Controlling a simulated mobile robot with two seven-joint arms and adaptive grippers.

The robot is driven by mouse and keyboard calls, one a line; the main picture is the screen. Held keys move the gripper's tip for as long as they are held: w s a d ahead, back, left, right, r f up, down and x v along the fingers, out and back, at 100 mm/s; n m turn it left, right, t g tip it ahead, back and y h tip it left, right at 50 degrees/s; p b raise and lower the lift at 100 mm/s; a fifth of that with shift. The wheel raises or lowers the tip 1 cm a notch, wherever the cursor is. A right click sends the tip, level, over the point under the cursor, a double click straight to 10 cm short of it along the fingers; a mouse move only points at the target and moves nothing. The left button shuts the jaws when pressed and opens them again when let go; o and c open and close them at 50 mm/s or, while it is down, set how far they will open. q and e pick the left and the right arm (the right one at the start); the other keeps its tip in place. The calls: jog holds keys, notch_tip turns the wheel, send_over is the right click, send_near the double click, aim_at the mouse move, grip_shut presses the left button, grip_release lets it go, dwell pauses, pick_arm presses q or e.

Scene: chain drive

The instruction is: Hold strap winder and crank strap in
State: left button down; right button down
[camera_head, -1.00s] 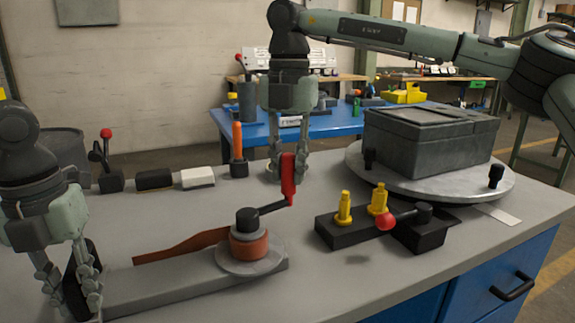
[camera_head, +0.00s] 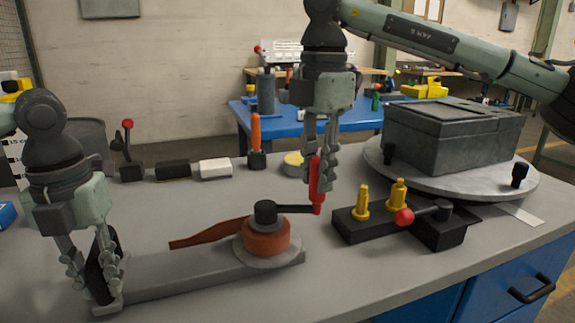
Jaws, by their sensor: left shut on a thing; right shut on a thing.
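The strap winder (camera_head: 215,270) is a long grey base lying on the bench, with a round drum and a dark hub (camera_head: 265,212) at its right end. The orange-brown strap (camera_head: 205,235) is wound on the drum, and its loose tail reaches left behind the base. My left gripper (camera_head: 98,275) is shut on the dark upright handle (camera_head: 102,265) at the base's left end. A black crank arm runs right from the hub to a red crank handle (camera_head: 316,190). My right gripper (camera_head: 320,180) is shut on that red handle, pointing down, partly covering it.
Right of the crank is a black fixture (camera_head: 380,228) with yellow pegs and a red-knobbed lever (camera_head: 404,216). Behind it a grey box (camera_head: 455,135) stands on a round turntable (camera_head: 385,175). An orange-handled tool (camera_head: 255,140) and small blocks line the bench's back.

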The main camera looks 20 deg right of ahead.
jog(key=shift+s+a, duration=0.25)
jog(key=shift+s, duration=0.15)
jog(key=shift+a, duration=0.1)
jog(key=c, duration=1.3)
grip_release()
jog(key=shift+r, duration=0.1)
notch_tip(320, 180, up, 12)
